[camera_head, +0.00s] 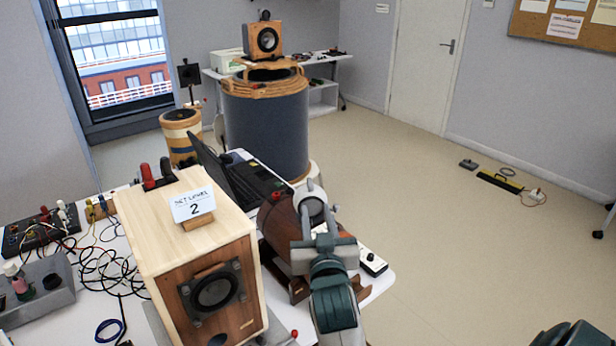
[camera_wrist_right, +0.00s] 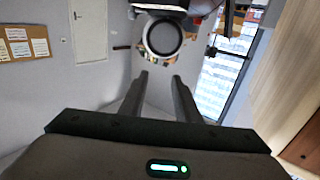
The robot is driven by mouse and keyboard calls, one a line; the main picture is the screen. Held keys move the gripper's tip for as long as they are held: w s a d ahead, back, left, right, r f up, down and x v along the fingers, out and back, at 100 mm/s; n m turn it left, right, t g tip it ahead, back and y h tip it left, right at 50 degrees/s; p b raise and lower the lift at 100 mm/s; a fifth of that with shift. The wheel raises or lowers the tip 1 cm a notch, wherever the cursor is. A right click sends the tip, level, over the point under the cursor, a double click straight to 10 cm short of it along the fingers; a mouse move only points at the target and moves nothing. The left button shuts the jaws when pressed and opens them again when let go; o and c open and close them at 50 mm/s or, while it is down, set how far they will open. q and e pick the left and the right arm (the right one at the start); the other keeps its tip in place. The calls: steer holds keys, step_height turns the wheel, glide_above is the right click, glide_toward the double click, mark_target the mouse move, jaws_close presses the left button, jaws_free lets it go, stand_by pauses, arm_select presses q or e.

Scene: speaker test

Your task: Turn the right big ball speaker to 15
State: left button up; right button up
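A dark brown rounded speaker-like body (camera_head: 277,222) sits on a brown wooden stand at the table's right edge, partly hidden by my right arm. A pale grey round part with a ring (camera_head: 313,204) shows at its right, just beyond my right gripper (camera_head: 318,228). In the right wrist view a round white-ringed part (camera_wrist_right: 162,37) lies ahead of the fingertips. The two fingers of my right gripper (camera_wrist_right: 160,82) are apart with nothing between them. I cannot make out any scale or setting. My left gripper is not in view.
A black laptop (camera_head: 240,182) lies behind. A small white box with a knob (camera_head: 372,262) is at the right table edge. Cables (camera_head: 105,262) clutter the left.

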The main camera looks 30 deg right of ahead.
mark_target(309, 179)
steer(key=shift+w, duration=0.1)
steer(key=p+x, duration=0.4)
steer(key=x, duration=1.3)
steer(key=shift+w, duration=0.1)
steer(key=shift+c, duration=0.6)
jaws_close()
